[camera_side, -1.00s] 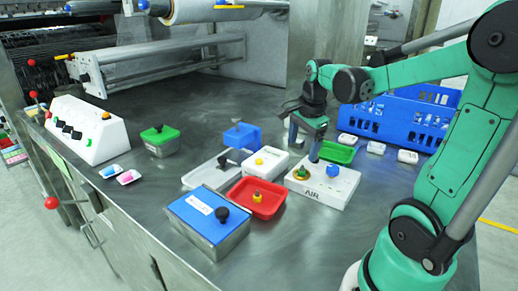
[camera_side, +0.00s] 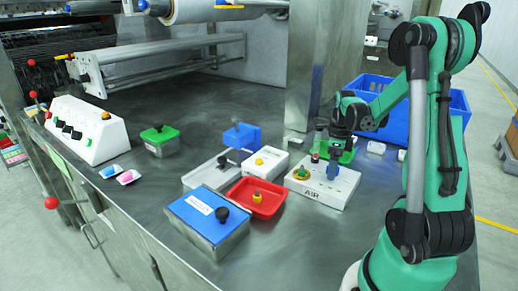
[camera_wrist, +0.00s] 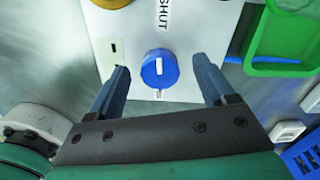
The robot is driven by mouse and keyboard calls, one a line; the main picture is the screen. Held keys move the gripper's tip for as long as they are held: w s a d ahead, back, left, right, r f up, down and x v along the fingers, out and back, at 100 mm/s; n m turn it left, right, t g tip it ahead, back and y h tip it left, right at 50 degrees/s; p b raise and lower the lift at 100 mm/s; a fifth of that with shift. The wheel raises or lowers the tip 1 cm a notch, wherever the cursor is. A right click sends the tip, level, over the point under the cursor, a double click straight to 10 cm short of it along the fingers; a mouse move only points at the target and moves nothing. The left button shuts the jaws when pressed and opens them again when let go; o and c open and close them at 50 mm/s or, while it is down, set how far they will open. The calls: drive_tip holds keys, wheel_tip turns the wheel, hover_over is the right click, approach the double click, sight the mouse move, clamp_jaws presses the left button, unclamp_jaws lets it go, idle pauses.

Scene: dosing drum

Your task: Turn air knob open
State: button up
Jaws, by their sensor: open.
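The white AIR box (camera_side: 322,184) stands on the steel table in the side view, with a yellow-and-green knob (camera_side: 301,172) at its left. The blue air knob (camera_wrist: 160,68) shows in the wrist view with a white mark on top, on the white panel (camera_wrist: 110,75) below the word SHUT. My gripper (camera_wrist: 162,80) is open, with one finger on each side of the blue knob and gaps visible on both sides. In the side view my gripper (camera_side: 334,165) is over the right part of the box and mostly hides the blue knob.
A red tray (camera_side: 256,197) and a blue-lidded container (camera_side: 208,215) stand left of the box. A green tray (camera_wrist: 285,45) lies to the right in the wrist view. A blue crate (camera_side: 375,95) is behind. The front right table is clear.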

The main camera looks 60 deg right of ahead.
clamp_jaws()
